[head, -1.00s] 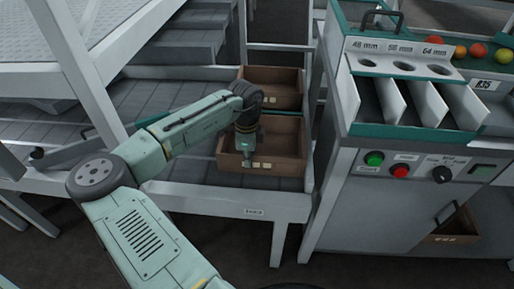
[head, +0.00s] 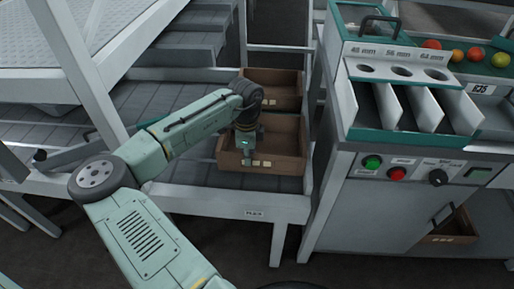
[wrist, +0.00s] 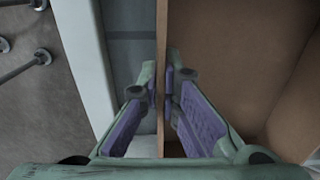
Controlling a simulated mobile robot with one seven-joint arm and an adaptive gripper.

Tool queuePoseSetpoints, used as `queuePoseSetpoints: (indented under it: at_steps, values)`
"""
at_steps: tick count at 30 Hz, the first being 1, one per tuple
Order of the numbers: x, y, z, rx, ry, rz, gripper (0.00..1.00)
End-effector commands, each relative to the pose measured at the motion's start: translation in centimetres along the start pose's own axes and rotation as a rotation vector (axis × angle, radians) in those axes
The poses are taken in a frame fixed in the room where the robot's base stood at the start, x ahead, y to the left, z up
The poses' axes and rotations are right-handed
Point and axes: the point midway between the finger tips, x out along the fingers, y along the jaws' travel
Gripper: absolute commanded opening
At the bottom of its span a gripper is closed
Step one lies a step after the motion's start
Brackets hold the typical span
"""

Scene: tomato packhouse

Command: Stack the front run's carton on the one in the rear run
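The front run's carton (head: 285,167) is an open brown box with pale labels on its front wall. It rests on the grey roller run. The rear run's carton (head: 288,78) is a similar brown box just behind it, partly hidden by my arm. My gripper (head: 247,160) points down at the front carton's near wall. In the wrist view, my gripper's purple-padded fingers (wrist: 161,84) sit on both sides of the carton's wall (wrist: 162,30), one inside and one outside, closed against it. The carton's interior (wrist: 225,60) looks empty in the part that shows.
A white and green sizing machine (head: 400,130) with dividers, buttons and a row of tomatoes stands close on the right. A white rail (head: 220,203) edges the front of the run. A white post (head: 75,80) rises at left. Bare rollers (head: 185,178) lie left of the front carton.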

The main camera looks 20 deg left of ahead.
Motion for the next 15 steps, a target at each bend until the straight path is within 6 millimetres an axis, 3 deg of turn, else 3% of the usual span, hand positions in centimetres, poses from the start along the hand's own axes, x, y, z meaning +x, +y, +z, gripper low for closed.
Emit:
queuePoseSetpoints:
  at_steps: [15]
  values:
    - [-2.9,0.0,0.0,0.0,0.001,-0.001,0.0]
